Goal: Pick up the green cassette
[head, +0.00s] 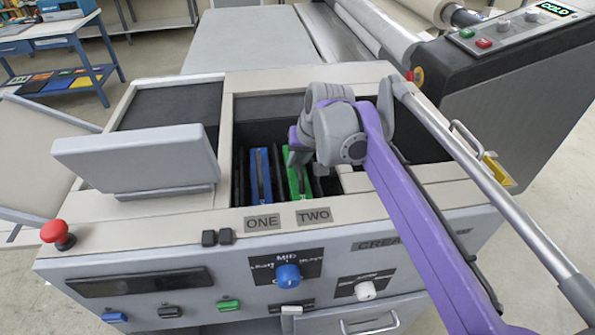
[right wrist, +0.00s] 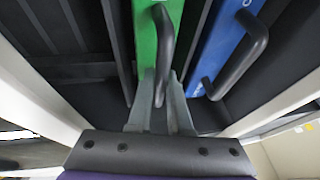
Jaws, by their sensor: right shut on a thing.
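The green cassette (head: 297,178) stands in the slot bay behind the label TWO, to the right of a blue cassette (head: 261,175) behind the label ONE. My right gripper (head: 297,150) reaches down over the green cassette. In the right wrist view the green cassette (right wrist: 148,40) has a black handle (right wrist: 163,50), and my right gripper (right wrist: 162,95) is shut on that handle. The blue cassette (right wrist: 222,45) with its own black handle is beside it. The cassette's lower part is hidden in the bay. My left gripper is not in view.
The bay's front rim (head: 330,212) and dark slot dividers (right wrist: 120,50) are close around the cassette. A grey tilted panel (head: 135,160) stands at the left, near a red emergency button (head: 57,231). A grey rail (head: 480,180) runs along the right.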

